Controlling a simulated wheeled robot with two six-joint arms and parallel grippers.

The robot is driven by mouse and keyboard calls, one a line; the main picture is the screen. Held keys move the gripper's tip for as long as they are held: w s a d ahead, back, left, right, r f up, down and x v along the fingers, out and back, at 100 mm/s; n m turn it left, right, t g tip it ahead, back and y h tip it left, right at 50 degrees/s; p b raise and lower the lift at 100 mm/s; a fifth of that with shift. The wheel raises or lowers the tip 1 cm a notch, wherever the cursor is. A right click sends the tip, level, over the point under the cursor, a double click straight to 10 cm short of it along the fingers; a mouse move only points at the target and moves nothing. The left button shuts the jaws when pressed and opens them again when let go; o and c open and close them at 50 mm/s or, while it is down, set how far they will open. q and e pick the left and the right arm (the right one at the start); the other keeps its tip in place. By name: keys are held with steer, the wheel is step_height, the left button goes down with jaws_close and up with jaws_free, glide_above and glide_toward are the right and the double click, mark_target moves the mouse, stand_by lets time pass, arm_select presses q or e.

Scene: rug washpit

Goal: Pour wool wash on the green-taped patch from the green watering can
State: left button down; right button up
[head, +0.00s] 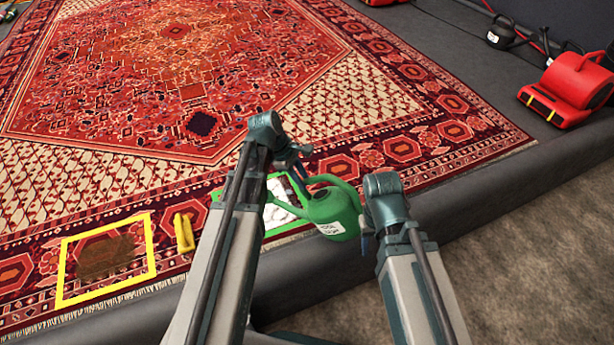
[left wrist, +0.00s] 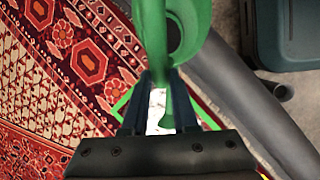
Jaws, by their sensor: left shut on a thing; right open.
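The green watering can (head: 332,208), with a white label, is held tilted over the rug's near border, beside the green-taped patch (head: 276,231). My left gripper (head: 303,177) is shut on the can's handle; in the left wrist view the can (left wrist: 152,35) rises ahead of the fingers (left wrist: 166,82). White matter (head: 283,188) covers the visible part of the patch, and white also shows between my fingers in the left wrist view. My left arm hides part of the patch. My right gripper (head: 364,232) is open, close beside the can's right side; whether it touches is unclear.
A yellow-taped square (head: 153,245) with a brown stain lies left on the rug (head: 190,70). A yellow object (head: 184,232) lies beside it. A dark padded curb (head: 470,205) borders the rug.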

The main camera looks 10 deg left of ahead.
arm_select(q)
steer(key=w+a, duration=0.5)
steer(key=shift+w+a, duration=0.3)
stand_by(0.8)
steer(key=shift+r, duration=0.1)
steer(key=y, duration=0.2)
steer(key=r+t+y+p, duration=0.1)
steer(key=y, duration=0.2)
steer(key=r+y+p, duration=0.1)
steer(key=y, duration=0.2)
steer(key=shift+a+m+t, duration=0.1)
steer(key=shift+m+t, duration=0.2)
steer(key=shift+m, duration=0.1)
stand_by(0.4)
